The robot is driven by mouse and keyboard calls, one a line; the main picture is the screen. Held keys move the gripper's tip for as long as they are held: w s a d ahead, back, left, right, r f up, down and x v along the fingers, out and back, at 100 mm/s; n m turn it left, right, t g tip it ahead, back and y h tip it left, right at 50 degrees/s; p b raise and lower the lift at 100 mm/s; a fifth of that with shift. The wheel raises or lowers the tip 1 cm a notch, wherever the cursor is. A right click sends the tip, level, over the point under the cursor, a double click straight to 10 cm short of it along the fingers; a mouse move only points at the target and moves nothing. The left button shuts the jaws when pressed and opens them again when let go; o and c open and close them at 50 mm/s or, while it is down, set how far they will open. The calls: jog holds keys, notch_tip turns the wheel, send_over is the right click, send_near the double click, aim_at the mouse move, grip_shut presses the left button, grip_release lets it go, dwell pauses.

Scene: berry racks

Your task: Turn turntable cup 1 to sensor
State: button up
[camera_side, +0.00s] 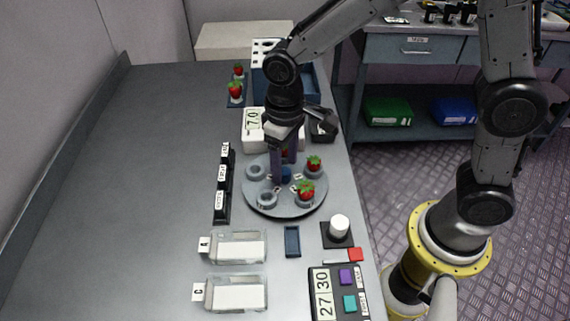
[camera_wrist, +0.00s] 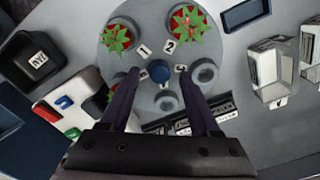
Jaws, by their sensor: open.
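The round grey turntable (camera_side: 285,208) has several cups around a blue centre knob (camera_side: 286,174); the knob also shows in the wrist view (camera_wrist: 160,71). In the wrist view, the label 1 (camera_wrist: 144,49) lies by the upper-left cup with a strawberry (camera_wrist: 117,38). The label 2 (camera_wrist: 168,46) lies by the upper-right strawberry cup (camera_wrist: 187,24). A third strawberry is partly hidden behind my left finger. Two cups are empty (camera_wrist: 204,71). My gripper (camera_wrist: 159,76) is open, pointing down, its fingers apart on either side of the knob. I cannot tell for certain which device is the sensor.
A white box with a 7.0 display (camera_side: 254,119) stands behind the turntable. A black label rack (camera_side: 222,200) is at its left. Clear trays (camera_side: 238,247), a white knob on a black base (camera_side: 339,228) and a button panel (camera_side: 340,293) are in front. The left table is bare.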

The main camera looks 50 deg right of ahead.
jog(key=shift+f, duration=0.55)
grip_shut()
dwell(1.1)
